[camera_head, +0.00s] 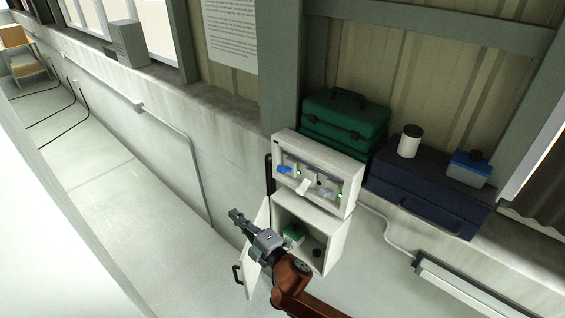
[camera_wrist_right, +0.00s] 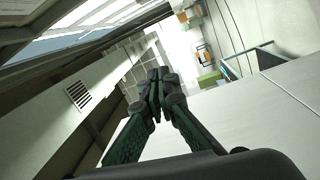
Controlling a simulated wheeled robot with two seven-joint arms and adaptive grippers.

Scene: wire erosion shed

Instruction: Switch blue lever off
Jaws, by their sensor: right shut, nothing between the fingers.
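The blue lever (camera_head: 285,169) is small and sits at the left of the white control box's front panel (camera_head: 318,182) in the head view. Its exact on or off position is too small to tell. A white lever-like part (camera_head: 304,186) is to its right, with small green lights beside them. My right gripper (camera_head: 234,214) is shut and empty, left of and below the panel, apart from the lever, in front of the open cabinet door. In the right wrist view its fingertips (camera_wrist_right: 157,75) are together. The lever is not visible there. My left gripper is not in view.
Below the panel, an open white cabinet (camera_head: 328,220) holds a green-topped box (camera_head: 293,235); its door (camera_head: 257,222) swings out left. Floor at left is clear.

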